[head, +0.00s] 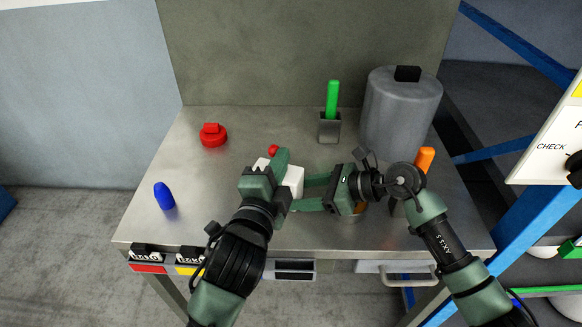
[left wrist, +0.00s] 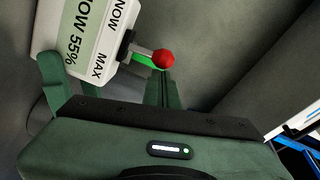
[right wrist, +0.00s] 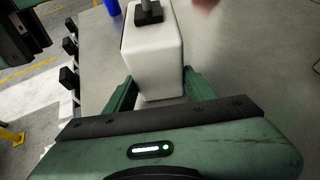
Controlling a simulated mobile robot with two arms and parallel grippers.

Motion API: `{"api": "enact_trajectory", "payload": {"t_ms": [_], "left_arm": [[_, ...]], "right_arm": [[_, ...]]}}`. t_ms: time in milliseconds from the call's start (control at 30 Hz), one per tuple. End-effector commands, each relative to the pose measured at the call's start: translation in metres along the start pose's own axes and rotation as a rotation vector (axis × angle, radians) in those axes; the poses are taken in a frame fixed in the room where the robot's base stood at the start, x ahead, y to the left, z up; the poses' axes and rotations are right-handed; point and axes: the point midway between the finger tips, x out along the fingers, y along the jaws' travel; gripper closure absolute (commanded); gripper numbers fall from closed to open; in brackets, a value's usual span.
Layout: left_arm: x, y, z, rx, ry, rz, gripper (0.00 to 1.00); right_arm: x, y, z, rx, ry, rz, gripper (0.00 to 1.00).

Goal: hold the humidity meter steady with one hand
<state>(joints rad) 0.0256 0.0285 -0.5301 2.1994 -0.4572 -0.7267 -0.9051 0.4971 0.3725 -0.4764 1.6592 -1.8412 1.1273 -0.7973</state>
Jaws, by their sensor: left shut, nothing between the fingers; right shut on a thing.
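The humidity meter is a white box (head: 293,181) above the middle of the table in the head view. The left wrist view shows its face (left wrist: 85,38) reading "NOW 55%" and "MAX". A stem with a red knob (left wrist: 163,58) sticks out from its end; the knob also shows in the head view (head: 273,150). My right gripper (head: 308,190) is shut on the meter, with fingers on both sides of the box (right wrist: 153,60) in the right wrist view. My left gripper (head: 281,158) is shut and empty, its fingertips (left wrist: 164,74) close to the red knob; contact is unclear.
On the metal table (head: 190,175) stand a red object (head: 212,135), a blue bobbin (head: 164,196), a green bobbin (head: 332,100) in a holder and a large grey canister (head: 400,115). An orange piece (head: 425,159) is beside my right arm. The left part of the table is mostly clear.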

Motion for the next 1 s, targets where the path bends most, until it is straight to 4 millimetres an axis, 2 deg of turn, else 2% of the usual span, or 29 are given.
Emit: {"api": "enact_trajectory", "payload": {"t_ms": [300,567,667,1000], "left_arm": [[0.001,-0.007,0.013,-0.228,-0.001,0.020,1.00],[0.000,-0.007,0.012,-0.230,-0.001,0.021,1.00],[-0.009,-0.006,0.012,-0.230,0.000,0.023,1.00],[-0.062,-0.007,0.013,-0.232,-0.001,0.023,1.00]], "right_arm": [[0.000,0.000,-0.001,0.000,0.002,0.001,0.68],[0.000,0.000,-0.001,0.001,0.002,0.001,0.68],[0.000,0.000,-0.001,0.001,0.002,0.001,0.68],[0.000,0.000,-0.001,0.001,0.002,0.001,0.68]]}}
